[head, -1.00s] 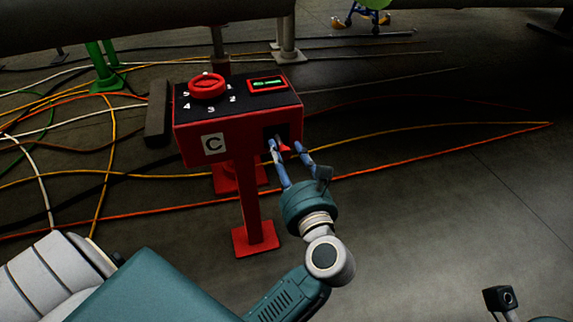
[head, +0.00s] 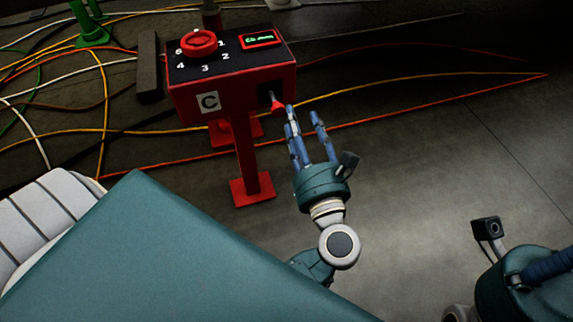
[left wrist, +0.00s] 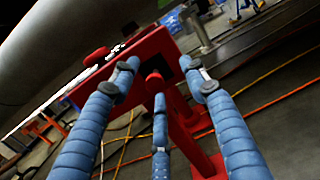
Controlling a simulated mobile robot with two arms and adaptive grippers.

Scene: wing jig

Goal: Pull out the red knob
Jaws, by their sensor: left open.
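The red knob (head: 277,105) sticks out of the dark opening on the right part of the red box's (head: 240,95) front face, on a thin stem. It also shows in the left wrist view (left wrist: 154,77), seen between my spread fingers. My left gripper (head: 304,112) is open and empty. Its blue fingers point at the box, with the tips just in front of and to the right of the knob. I cannot tell whether a finger touches the knob. My right gripper (head: 545,270) is only partly in view at the lower right, with one blue finger showing.
The box top carries a red dial ring (head: 199,43) among white numbers and a display with green text (head: 260,39). The box stands on a red post. Several coloured cables (head: 420,97) lie on the floor. The floor right of the box is mostly clear.

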